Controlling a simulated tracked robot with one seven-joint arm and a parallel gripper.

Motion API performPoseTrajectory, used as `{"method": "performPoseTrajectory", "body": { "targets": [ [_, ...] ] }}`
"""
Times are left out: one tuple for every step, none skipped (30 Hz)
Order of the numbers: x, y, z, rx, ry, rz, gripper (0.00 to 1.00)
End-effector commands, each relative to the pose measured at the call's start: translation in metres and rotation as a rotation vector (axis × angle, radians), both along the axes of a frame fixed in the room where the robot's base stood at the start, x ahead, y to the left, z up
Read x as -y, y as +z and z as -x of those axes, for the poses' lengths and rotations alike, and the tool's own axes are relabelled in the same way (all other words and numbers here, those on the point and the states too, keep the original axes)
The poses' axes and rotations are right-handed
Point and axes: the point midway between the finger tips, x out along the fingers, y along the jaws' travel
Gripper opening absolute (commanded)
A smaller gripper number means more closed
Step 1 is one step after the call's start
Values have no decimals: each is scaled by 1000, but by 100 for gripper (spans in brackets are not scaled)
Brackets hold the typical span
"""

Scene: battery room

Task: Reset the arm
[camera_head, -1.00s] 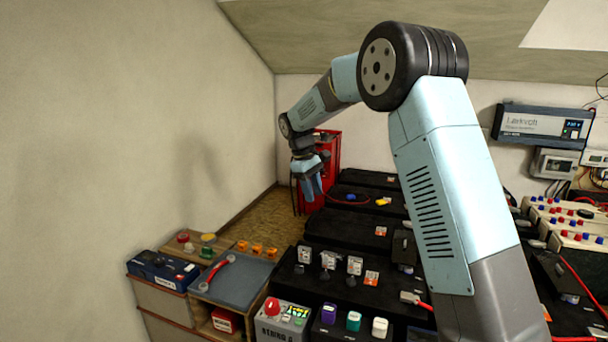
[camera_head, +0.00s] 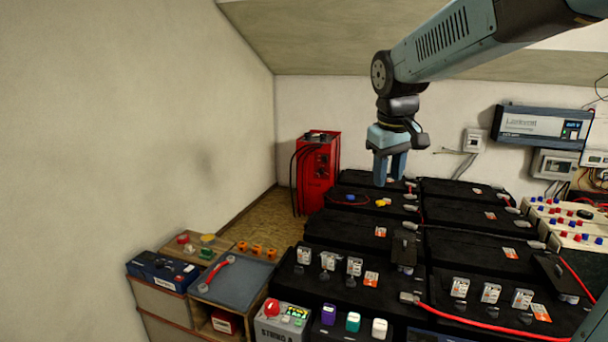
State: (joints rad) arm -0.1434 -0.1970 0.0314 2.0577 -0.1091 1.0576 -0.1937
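My gripper (camera_head: 390,172) hangs pointing down from my blue-grey arm (camera_head: 450,40), which enters from the upper right. Its two blue fingers show a narrow gap with nothing seen between them; they appear parted. It is over the far rows of black batteries (camera_head: 345,228), seemingly above them and not touching anything.
A red charger (camera_head: 318,172) stands at the back by the wall corner. At the front left are a bench with a grey mat (camera_head: 238,280), a red wrench (camera_head: 217,272) and a blue box (camera_head: 163,270). A grey control box (camera_head: 283,320) stands in front. An inverter (camera_head: 542,124) hangs on the back wall.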

Motion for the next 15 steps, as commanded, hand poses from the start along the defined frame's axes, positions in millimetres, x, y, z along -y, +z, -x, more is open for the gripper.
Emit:
{"method": "performPoseTrajectory", "body": {
  "targets": [
    [7, 3, 15, 19, -26, -12, 37],
    [10, 3, 23, 28, -40, -19, 37],
    [14, 4, 33, 43, -58, -29, 37],
    [17, 4, 41, 53, -73, -36, 37],
    [20, 4, 49, 62, -89, -44, 37],
    [23, 4, 59, 75, -107, -54, 37],
    [26, 3, 67, 85, -121, -62, 37],
    [28, 2, 75, 95, -136, -69, 37],
    [32, 1, 85, 109, -155, -79, 37],
    [34, 0, 93, 119, -169, -87, 37],
    [36, -1, 100, 129, -183, -95, 37],
    [39, -4, 110, 142, -203, -106, 37],
    [41, -5, 117, 152, -217, -115, 37],
    [43, -7, 125, 162, -231, -122, 37],
    [45, -10, 134, 175, -250, -132, 37]
  ]
}}
